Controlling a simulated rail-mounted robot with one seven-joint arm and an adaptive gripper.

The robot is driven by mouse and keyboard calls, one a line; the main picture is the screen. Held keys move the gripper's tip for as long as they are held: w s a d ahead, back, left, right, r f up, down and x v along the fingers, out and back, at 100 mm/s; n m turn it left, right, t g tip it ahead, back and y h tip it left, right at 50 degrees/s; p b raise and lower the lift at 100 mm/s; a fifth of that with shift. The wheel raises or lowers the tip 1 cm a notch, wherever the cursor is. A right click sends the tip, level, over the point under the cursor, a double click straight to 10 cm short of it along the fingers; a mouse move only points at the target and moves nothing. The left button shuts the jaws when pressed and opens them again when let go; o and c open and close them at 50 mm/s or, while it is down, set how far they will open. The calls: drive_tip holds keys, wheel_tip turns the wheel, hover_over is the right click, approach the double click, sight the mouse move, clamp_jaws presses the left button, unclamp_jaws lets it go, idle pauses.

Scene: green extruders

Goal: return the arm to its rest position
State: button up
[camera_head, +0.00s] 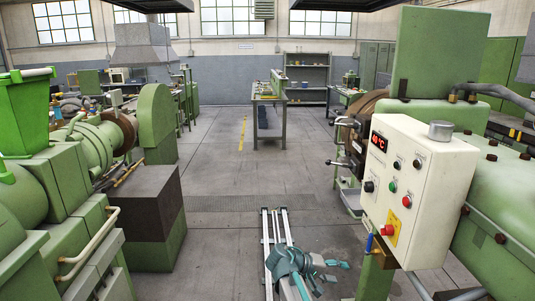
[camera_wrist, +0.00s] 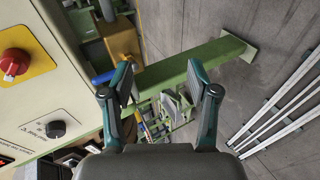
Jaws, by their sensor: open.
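My gripper (camera_wrist: 158,75) is open in the wrist view, with its two teal and black fingers apart and nothing held between them. In the head view my gripper (camera_head: 338,271) is low, at the bottom middle, near the white floor rails (camera_head: 268,240). My teal arm is folded over the rails, and the gripper extends to the right, short of the control box. The rails also show at the right of the wrist view (camera_wrist: 285,105).
The cream control box (camera_head: 418,190) with its red button (camera_head: 388,230) stands close on the right. A green post (camera_wrist: 190,65) crosses behind my fingers. Green extruders (camera_head: 75,170) line the left. The middle aisle is clear up to a workbench (camera_head: 268,98).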

drive_tip(key=s+a+f+n+g+y, duration=0.1)
drive_tip(key=s+f+y, duration=0.1)
drive_tip(key=s+f, duration=0.55)
drive_tip(key=s+a+f+g+y, duration=0.1)
drive_tip(key=s+f+y, duration=0.25)
drive_tip(key=f, duration=0.75)
drive_tip(key=s+a+f+n+g+y, duration=0.1)
drive_tip(key=s+a+f+g+y, duration=0.1)
drive_tip(key=s+f, duration=0.6)
drive_tip(key=s+a+f+m+g+y, duration=0.1)
drive_tip(key=s+f, duration=0.4)
drive_tip(key=s, duration=0.4)
drive_tip(key=s+f+m+g+y, duration=0.1)
drive_tip(key=s+f+g+y, duration=0.1)
drive_tip(key=s+f, duration=0.3)
drive_tip(key=s+a+f+m+g+y, duration=0.1)
drive_tip(key=s+f, duration=0.4)
drive_tip(key=s, duration=0.9)
drive_tip(key=shift+a+f+g+y, duration=0.3)
drive_tip(key=shift+g+y, duration=0.15)
drive_tip(key=shift+g, duration=0.15)
